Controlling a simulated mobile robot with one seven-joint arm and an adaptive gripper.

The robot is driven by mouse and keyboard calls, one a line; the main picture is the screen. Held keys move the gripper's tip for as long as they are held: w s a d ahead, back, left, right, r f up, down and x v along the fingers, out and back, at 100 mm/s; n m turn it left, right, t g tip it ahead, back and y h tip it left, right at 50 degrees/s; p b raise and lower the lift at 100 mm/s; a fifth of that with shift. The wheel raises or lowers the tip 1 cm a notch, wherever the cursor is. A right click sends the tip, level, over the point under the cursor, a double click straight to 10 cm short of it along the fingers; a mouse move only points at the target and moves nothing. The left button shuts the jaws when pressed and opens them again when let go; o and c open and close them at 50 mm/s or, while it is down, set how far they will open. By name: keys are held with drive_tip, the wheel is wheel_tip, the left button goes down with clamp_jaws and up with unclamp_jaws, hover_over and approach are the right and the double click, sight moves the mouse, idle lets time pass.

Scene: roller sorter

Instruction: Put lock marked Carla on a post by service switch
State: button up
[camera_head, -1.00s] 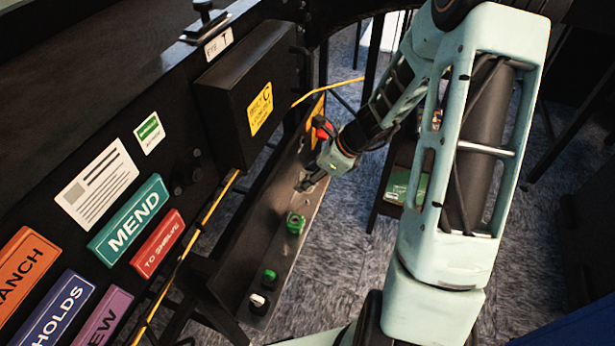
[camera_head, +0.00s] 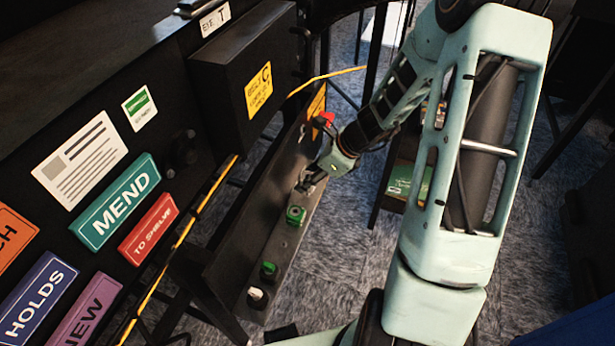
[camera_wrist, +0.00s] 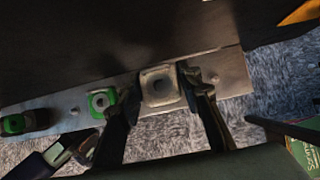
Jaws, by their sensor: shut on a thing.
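In the wrist view my gripper (camera_wrist: 163,84) has its fingers on both sides of a pale grey squarish piece (camera_wrist: 160,86) with a round dark middle, at the metal strip. It is shut on this piece; I cannot read a name on it or tell whether it is the lock. In the head view my gripper (camera_head: 311,182) is low over the strip (camera_head: 283,246), just beyond a green square-based piece (camera_head: 295,215). That piece also shows left of the fingers in the wrist view (camera_wrist: 101,101). I cannot make out which part is the service switch.
Nearer along the strip are a dark-and-green knob (camera_head: 268,270) and a white-topped knob (camera_head: 257,296). A black box with a yellow label (camera_head: 259,89) overhangs the left side. A red part (camera_head: 325,119) shows beyond my wrist. Carpeted floor lies to the right.

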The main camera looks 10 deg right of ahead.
drive_tip(key=shift+f, duration=0.3)
drive_tip(key=shift+f+b, duration=1.15)
drive_tip(key=shift+b, duration=0.1)
drive_tip(key=shift+f+b, duration=0.3)
drive_tip(key=shift+f, duration=0.05)
idle(0.4)
drive_tip(key=o, duration=1.3)
